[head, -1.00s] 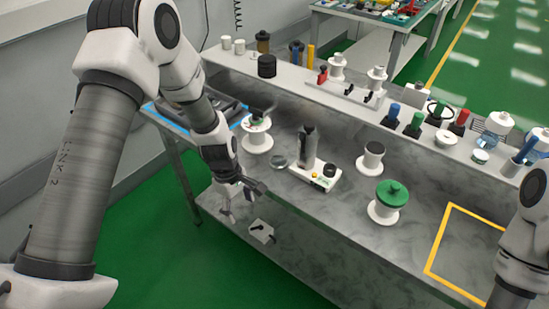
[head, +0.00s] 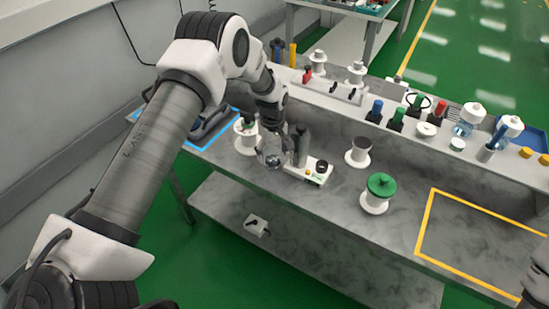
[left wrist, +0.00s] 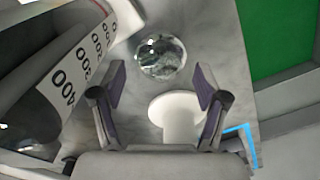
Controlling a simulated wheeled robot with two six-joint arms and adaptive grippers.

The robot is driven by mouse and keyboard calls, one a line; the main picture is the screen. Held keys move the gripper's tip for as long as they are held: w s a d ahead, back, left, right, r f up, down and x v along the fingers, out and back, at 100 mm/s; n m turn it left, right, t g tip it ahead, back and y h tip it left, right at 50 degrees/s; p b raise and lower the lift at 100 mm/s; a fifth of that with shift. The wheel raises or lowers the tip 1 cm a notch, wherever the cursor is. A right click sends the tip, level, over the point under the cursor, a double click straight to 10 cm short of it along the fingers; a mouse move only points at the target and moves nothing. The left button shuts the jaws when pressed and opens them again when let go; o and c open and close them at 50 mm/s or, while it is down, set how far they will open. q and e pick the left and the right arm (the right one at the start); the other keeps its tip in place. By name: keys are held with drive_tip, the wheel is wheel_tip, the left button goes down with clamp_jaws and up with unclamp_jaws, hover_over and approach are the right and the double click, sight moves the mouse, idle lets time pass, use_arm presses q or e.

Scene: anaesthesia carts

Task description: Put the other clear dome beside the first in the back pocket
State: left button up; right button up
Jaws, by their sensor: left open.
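A clear dome (head: 273,161) rests on the grey worktop in the head view, left of the white device with the dark upright part. It also shows in the left wrist view (left wrist: 162,57), round and shiny on the grey top. My left gripper (head: 271,148) is open just above it. In the left wrist view its fingers (left wrist: 159,88) are spread and empty, with the dome beyond the gap between them. I cannot make out the first dome or the back pocket. My right gripper is out of view; only part of that arm shows at the lower right edge.
A white spool-like stand (head: 246,137) is close to the left gripper. The white device (head: 318,172) stands right of the dome. A scale-marked cylinder (left wrist: 75,72) is near the left finger. A green-topped stand (head: 377,193) and yellow-outlined area (head: 430,225) lie farther right.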

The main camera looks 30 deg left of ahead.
use_arm(q)
drive_tip(key=shift+f, duration=1.4)
drive_tip(key=c, duration=1)
drive_tip(key=shift+c, duration=0.2)
drive_tip(key=shift+r, duration=0.1)
